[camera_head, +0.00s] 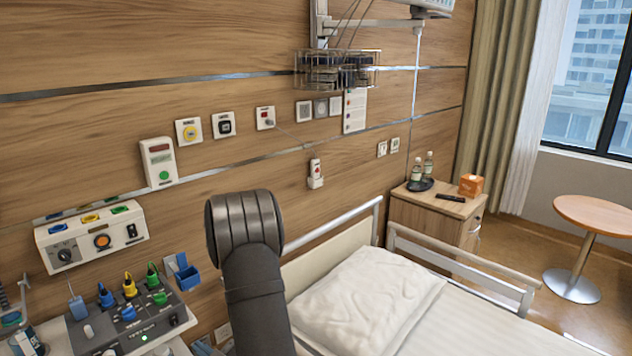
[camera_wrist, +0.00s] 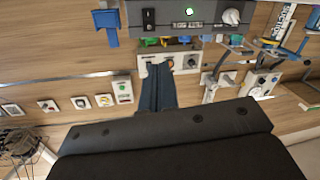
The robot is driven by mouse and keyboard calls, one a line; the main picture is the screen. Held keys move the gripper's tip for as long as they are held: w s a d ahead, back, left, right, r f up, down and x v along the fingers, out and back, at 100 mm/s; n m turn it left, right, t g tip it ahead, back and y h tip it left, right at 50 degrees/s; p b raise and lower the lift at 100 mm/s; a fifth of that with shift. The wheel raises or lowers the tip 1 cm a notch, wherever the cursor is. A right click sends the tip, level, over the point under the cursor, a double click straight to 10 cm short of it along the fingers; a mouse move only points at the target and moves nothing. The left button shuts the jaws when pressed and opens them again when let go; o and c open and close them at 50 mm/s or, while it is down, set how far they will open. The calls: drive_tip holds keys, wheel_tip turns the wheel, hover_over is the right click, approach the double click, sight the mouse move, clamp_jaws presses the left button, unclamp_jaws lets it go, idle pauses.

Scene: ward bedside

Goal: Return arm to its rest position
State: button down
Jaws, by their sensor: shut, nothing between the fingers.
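My arm (camera_head: 250,270) rises in the lower middle of the head view, in front of the wood-panelled wall and left of the bed. My gripper's fingers do not show in that view. In the wrist view, which shows the room upside down, my gripper (camera_wrist: 158,70) extends from its dark body at the bottom. Its two dark fingers lie together, shut and empty. Their tips overlap the white wall panel (camera_wrist: 189,64) in the picture; I cannot tell how far away the panel is.
The wall panel (camera_head: 88,238) and a grey device (camera_head: 130,325) with coloured connectors stand left of my arm. The bed pillow (camera_head: 365,300) and bed rail (camera_head: 460,265) are right. A bedside cabinet (camera_head: 425,222) and round table (camera_head: 600,215) stand farther off. A wire basket (camera_head: 335,70) hangs above.

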drive_tip(key=m, duration=0.1)
drive_tip(key=w+a+f+m+t+h, duration=0.1)
drive_tip(key=m, duration=0.1)
drive_tip(key=a+m+h, duration=0.1)
drive_tip(key=shift+w+a+f+m+t, duration=0.15)
drive_tip(key=shift+w+a+m+t, duration=0.15)
drive_tip(key=shift+w, duration=0.1)
idle(0.4)
drive_tip(key=v, duration=0.6)
drive_tip(key=shift+w+a+r+n+g+y, duration=0.15)
drive_tip(key=shift+w+a+n+g+y, duration=0.5)
drive_tip(key=shift+n, duration=1.2)
drive_tip(key=shift+w+a+r+n+g+y, duration=0.2)
drive_tip(key=shift+w+n+g+y, duration=0.75)
drive_tip(key=shift+n, duration=0.85)
drive_tip(key=shift+w+a+r+n+g+y, duration=0.1)
drive_tip(key=shift+w+a+n+g+y, duration=0.7)
drive_tip(key=shift+n, duration=1.05)
drive_tip(key=shift+w+d+t, duration=0.2)
drive_tip(key=shift+d+t, duration=0.1)
drive_tip(key=shift+d, duration=0.05)
